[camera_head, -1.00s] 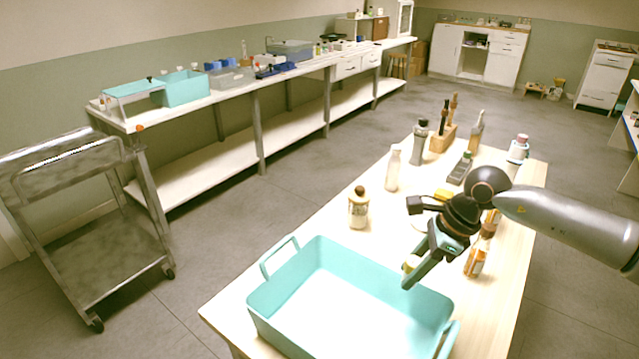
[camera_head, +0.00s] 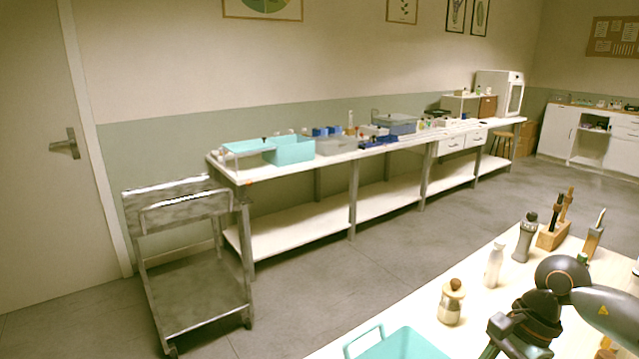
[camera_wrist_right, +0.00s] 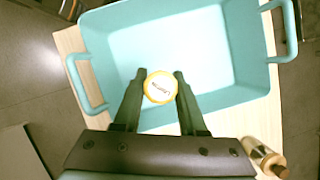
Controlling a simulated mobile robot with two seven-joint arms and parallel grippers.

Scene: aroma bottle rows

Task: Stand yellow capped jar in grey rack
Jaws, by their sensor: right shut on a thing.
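The yellow capped jar (camera_wrist_right: 159,87) shows in the right wrist view as a round yellow rim with a white printed top. It is between the fingers of my right gripper (camera_wrist_right: 159,78), which is shut on it, over the near edge of the teal tray. In the head view my right gripper (camera_head: 500,342) is at the bottom edge, partly cut off, and the jar is not visible there. A grey box-like holder (camera_head: 336,146) stands on the long wall bench; I cannot tell for sure that it is the grey rack. My left gripper is not in view.
The teal tray (camera_head: 400,346) sits on the near wooden table, with a cork-topped jar (camera_head: 451,303) and a white bottle (camera_head: 494,264) behind it. The long bench (camera_head: 300,160) also holds teal and blue containers. A metal cart (camera_head: 190,285) stands left, with open floor between.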

